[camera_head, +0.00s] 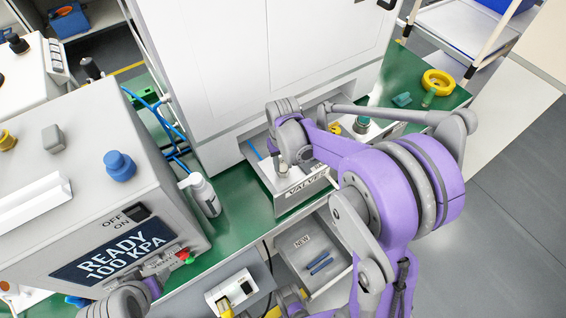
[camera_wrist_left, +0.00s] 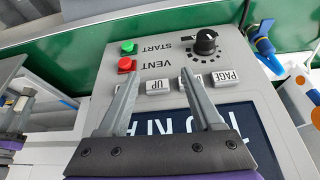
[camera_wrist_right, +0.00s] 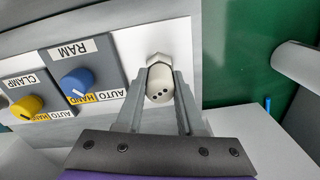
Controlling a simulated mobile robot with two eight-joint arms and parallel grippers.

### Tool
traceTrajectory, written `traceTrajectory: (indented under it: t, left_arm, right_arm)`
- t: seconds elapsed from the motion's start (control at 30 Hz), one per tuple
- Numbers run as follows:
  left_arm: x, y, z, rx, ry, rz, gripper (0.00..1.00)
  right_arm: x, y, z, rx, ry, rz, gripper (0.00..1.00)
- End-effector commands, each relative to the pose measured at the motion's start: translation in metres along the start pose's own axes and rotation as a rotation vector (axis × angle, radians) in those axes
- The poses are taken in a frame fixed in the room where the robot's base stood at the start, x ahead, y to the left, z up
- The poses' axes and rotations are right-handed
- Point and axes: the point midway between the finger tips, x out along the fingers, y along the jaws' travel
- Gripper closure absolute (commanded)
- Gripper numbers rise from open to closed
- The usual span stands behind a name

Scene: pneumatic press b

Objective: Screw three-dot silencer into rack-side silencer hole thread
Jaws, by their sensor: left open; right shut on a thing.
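In the right wrist view the three-dot silencer (camera_wrist_right: 159,85) is a pale rounded cap with dark dots and a hex collar. My right gripper (camera_wrist_right: 161,80) is shut on it, one finger on each side. Its collar end is against or just over a white panel face (camera_wrist_right: 140,45); the thread hole is hidden, so I cannot tell how deep it sits. In the head view my right gripper (camera_head: 303,160) is over the grey valve box (camera_head: 290,200), largely hidden by the arm. My left gripper (camera_wrist_left: 160,95) is open and empty over the control panel, near the red VENT button (camera_wrist_left: 127,64).
The blue RAM knob (camera_wrist_right: 77,83) and yellow CLAMP knob (camera_wrist_right: 28,107) are beside the held silencer. The panel display (camera_head: 115,255) reads READY 100 KPA. A tray marked NEW (camera_head: 335,272) holds blue pieces. A white bottle (camera_head: 203,195) stands left of the valve box.

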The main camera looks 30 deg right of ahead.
Motion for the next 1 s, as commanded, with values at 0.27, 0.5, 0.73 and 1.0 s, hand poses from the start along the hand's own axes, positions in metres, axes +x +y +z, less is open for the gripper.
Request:
traceTrajectory:
  t: [0.27, 0.5, 0.73, 1.0]
  left_arm:
    - [0.0, 0.0, 0.0, 0.0, 0.0, 0.0, 0.33]
    - [0.0, 0.0, 0.0, 0.0, 0.0, 0.0, 0.33]
    - [0.0, 0.0, 0.0, 0.0, 0.0, 0.0, 0.33]
    - [0.0, 0.0, 0.0, 0.0, 0.0, 0.0, 0.33]
  right_arm:
    - [0.0, 0.0, 0.0, -0.002, 0.0, 0.0, 0.47]
    - [0.0, 0.0, 0.0, -0.064, 0.0, 0.0, 0.47]
    - [0.0, 0.0, 0.0, -0.408, 0.0, 0.0, 0.47]
    - [0.0, 0.0, 0.0, -0.825, 0.0, 0.0, 0.47]
